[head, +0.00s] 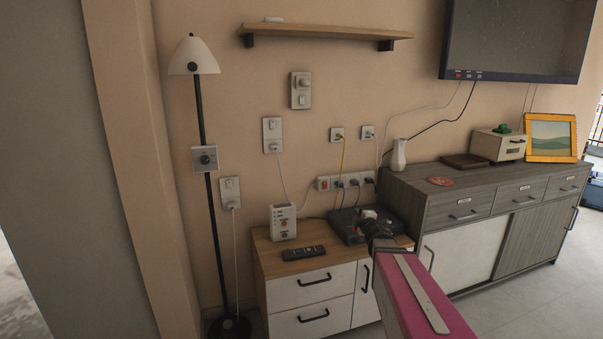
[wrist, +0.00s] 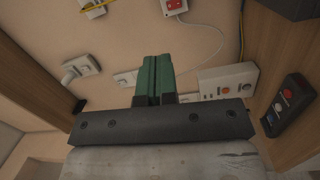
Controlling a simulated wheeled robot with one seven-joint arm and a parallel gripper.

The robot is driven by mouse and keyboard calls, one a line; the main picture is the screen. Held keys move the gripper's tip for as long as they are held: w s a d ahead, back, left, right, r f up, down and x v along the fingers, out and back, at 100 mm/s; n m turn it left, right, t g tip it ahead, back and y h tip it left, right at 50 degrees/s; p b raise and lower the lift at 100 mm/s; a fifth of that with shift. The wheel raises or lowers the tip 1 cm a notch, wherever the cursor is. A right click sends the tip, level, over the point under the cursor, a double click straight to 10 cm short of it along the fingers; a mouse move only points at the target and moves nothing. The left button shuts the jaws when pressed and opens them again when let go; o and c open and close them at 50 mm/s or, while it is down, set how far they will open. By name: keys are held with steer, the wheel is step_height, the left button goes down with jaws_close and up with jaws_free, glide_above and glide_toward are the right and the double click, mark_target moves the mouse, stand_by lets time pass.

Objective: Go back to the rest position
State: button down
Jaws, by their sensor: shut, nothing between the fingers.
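My gripper (head: 370,218) is at the end of my pink arm, in front of the black box on the small cabinet in the head view. In the wrist view its two green fingers (wrist: 154,76) are together, with nothing between them. The dark gripper body hides part of the scene below the fingers in the wrist view.
The small cabinet (head: 312,291) carries a remote (head: 304,253), a white device (head: 284,222) and a black box (head: 345,224). A power strip (head: 345,181) with cords is behind. A grey sideboard (head: 480,211) stands right, a floor lamp (head: 201,110) left.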

steer(key=s+d+f+m+g+h, duration=0.3)
steer(key=s+f+m+g+h, duration=0.3)
steer(key=s+f+m+g, duration=0.45)
steer(key=s+a+f+m+g+y, duration=0.1)
steer(key=s+a+f+m+g, duration=0.2)
steer(key=s, duration=0.4)
steer(key=s+a+f+m+g+y, duration=0.1)
steer(key=s+a+f+m+g, duration=0.3)
steer(key=s, duration=0.4)
steer(key=shift+f+m, duration=0.35)
steer(key=shift+m, duration=0.1)
steer(key=shift+g, duration=0.25)
